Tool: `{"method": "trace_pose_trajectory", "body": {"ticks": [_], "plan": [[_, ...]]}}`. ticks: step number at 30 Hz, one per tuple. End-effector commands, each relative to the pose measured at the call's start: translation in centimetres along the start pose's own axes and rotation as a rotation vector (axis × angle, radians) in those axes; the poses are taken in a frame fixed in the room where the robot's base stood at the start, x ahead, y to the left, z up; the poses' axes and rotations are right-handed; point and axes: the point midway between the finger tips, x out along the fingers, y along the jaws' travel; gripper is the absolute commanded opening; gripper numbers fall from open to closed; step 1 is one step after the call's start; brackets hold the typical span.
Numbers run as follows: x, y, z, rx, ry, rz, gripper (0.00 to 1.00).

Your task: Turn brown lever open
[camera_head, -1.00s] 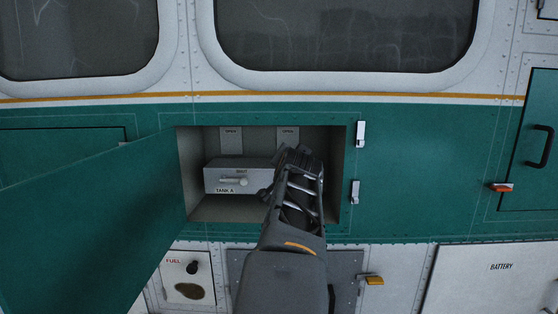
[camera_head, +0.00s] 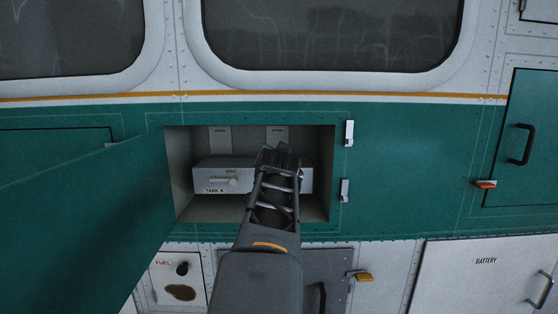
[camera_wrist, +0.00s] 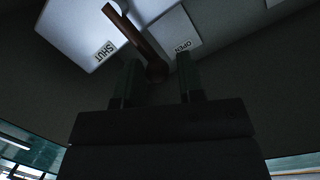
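The brown lever (camera_wrist: 136,36) shows in the wrist view as a slanted bar, with its round hub (camera_wrist: 157,71) at the lower end. The hub appears between the two fingers of my gripper (camera_wrist: 160,75), which are apart. Contact cannot be told. A SHUT label (camera_wrist: 105,51) lies left of the bar and an OPEN label (camera_wrist: 183,45) right of it. In the head view my gripper (camera_head: 278,160) reaches into the right part of the open compartment (camera_head: 188,214) and hides the brown lever.
A white box (camera_head: 208,170) marked TANK A, with a pale handle (camera_head: 224,181), is in the compartment's left part. OPEN plates are on the back wall. The green door (camera_head: 95,205) swings out at left. Latches (camera_head: 349,133) sit right of the opening.

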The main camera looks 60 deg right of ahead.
Motion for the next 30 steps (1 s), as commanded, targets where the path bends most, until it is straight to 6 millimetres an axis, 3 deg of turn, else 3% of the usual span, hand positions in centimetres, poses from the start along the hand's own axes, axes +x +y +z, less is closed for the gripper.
{"method": "trace_pose_trajectory", "body": {"ticks": [4, 13, 24, 30], "plan": [[0.1, 0.2, 0.1, 0.0, -0.004, 0.004, 0.48], [-0.3, 0.2, 0.1, -0.002, 0.0, 0.004, 0.48], [-5.5, 0.3, 0.2, 0.0, 0.0, 0.005, 0.48], [-7.0, 0.2, 0.1, 0.0, -0.002, 0.005, 0.48]]}}
